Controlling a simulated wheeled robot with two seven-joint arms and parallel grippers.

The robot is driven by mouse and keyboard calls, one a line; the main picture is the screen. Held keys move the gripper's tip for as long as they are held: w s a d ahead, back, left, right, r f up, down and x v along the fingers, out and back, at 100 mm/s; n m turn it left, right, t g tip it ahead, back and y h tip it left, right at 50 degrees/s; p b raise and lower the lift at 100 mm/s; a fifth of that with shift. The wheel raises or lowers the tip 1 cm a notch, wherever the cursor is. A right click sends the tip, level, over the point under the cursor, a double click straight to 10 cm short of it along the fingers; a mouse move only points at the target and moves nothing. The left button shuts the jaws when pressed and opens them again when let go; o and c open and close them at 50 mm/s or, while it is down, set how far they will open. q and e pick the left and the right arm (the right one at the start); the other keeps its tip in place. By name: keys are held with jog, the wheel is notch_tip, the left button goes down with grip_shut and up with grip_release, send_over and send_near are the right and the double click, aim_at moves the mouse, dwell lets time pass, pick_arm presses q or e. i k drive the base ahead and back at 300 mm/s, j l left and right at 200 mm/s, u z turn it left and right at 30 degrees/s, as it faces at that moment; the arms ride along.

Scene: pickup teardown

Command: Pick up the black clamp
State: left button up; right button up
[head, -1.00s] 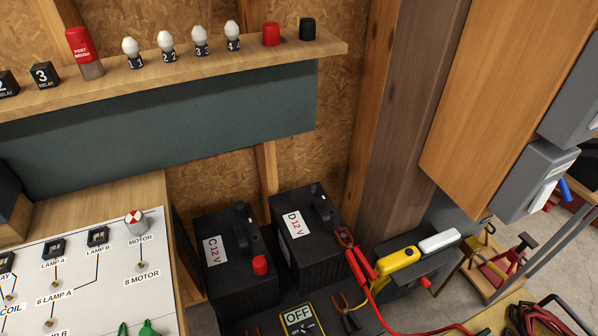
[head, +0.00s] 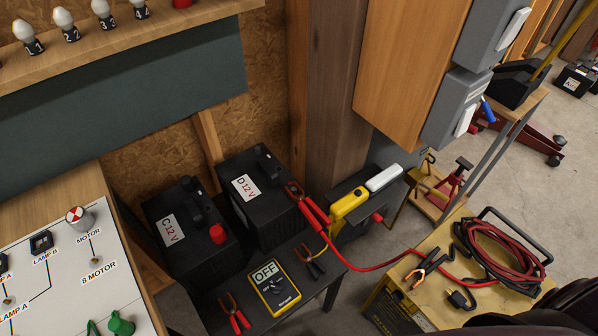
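A black clamp with copper-coloured jaws (head: 428,268) lies on top of the yellow case (head: 408,288), beside the coiled cables. A smaller dark clamp (head: 311,262) with copper-coloured jaws lies on the dark bench, right of the yellow multimeter (head: 274,287). A red clamp (head: 305,203) is at the right top edge of battery D (head: 262,208), with a red cable running from it to the yellow case. Neither gripper is in view. A dark shape in the bottom right corner may be part of my arm; I cannot tell.
Battery C (head: 186,238) stands left of battery D. A red-handled clamp (head: 234,313) lies left of the multimeter. Coiled red and black cables (head: 497,247) and a raised handle crowd the case's right side. A wooden post (head: 338,110) and cabinet (head: 410,70) rise behind.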

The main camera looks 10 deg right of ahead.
aim_at(420, 272)
jog(key=l+z, duration=0.25)
jog(key=z, duration=0.15)
jog(key=k+l+z, duration=0.1)
jog(key=l+z, duration=0.15)
jog(key=z, duration=0.2)
jog(key=l+z, duration=0.25)
jog(key=z, duration=0.15)
jog(key=i+u, duration=0.1)
jog(key=u, duration=1.4)
